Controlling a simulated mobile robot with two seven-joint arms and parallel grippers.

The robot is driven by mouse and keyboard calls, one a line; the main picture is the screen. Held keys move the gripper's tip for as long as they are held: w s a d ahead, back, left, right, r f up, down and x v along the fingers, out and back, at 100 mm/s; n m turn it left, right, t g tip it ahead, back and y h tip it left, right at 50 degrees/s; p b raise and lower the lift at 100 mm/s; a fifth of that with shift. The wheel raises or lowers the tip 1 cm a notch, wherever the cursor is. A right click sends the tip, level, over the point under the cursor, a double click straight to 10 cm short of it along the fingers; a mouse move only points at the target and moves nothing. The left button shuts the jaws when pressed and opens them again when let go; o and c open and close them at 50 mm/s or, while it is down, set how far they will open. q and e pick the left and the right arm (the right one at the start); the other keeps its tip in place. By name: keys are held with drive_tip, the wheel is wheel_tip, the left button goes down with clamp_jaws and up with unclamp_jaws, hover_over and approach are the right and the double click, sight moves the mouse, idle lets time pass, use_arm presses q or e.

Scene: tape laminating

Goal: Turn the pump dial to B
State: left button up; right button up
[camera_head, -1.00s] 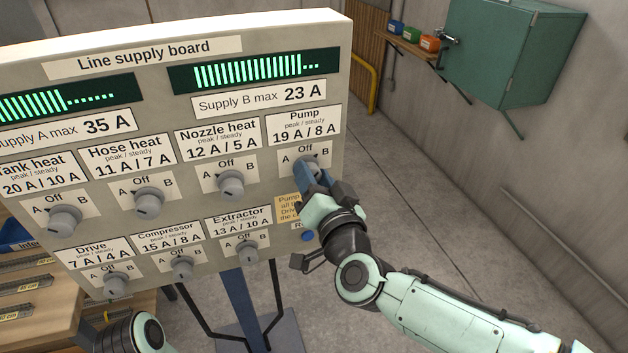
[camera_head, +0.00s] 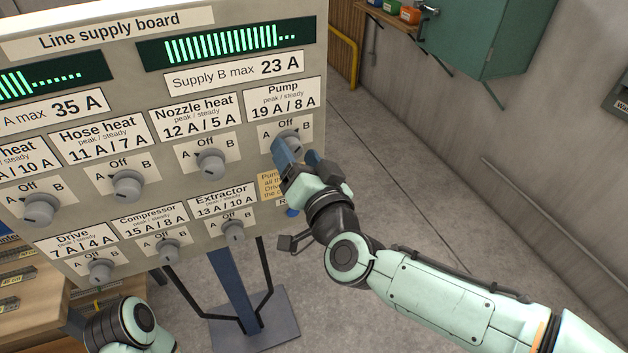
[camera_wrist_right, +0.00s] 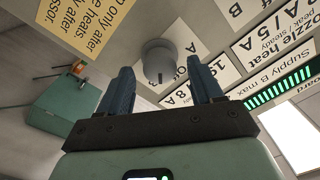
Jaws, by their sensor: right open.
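The grey pump dial (camera_head: 291,139) sits below the Pump label (camera_head: 283,100) at the right of the board. In the right wrist view the dial (camera_wrist_right: 160,58) appears between and just beyond my open blue fingertips, with a gap on both sides. Only part of my left arm shows at the bottom left.
The extractor dial (camera_head: 232,230) and nozzle heat dial (camera_head: 211,164) are the nearest other dials. A yellow note (camera_head: 270,187) is below the pump dial, partly hidden by my gripper. The floor right of the board (camera_head: 315,45) is open. A green cabinet (camera_head: 470,35) hangs on the wall.

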use_arm(q)
drive_tip(key=shift+f, duration=0.25)
use_arm(e)
drive_tip(key=v, duration=1.2)
drive_tip(key=w+d+f+g+h+p, duration=0.1)
drive_tip(key=w+d+f+g+p, duration=0.2)
drive_tip(key=f, duration=1.3)
drive_tip(key=w+d+f+g+h+p, duration=0.15)
drive_tip(key=f+g, duration=0.45)
drive_tip(key=f, duration=1.1)
drive_tip(key=s+d+f+g, duration=0.25)
drive_tip(key=s+f, duration=0.35)
drive_tip(key=f, duration=0.5)
use_arm(q)
wheel_tip(320, 180, up, 8)
drive_tip(key=w+p, duration=0.2)
drive_tip(key=p, duration=0.1)
drive_tip(key=shift+w+r, duration=0.15)
drive_tip(key=shift+w, duration=0.05)
use_arm(e)
drive_tip(key=s+f+g, duration=0.3)
drive_tip(key=s+f, duration=0.2)
drive_tip(key=s, duration=0.4)
drive_tip(key=s+f+g, duration=0.3)
drive_tip(key=s+f, duration=0.3)
drive_tip(key=s, duration=0.3)
drive_tip(key=shift+d+m+g, duration=0.3)
drive_tip(key=shift+d+g, duration=0.05)
drive_tip(key=shift+d, duration=0.05)
drive_tip(key=shift+w, duration=0.1)
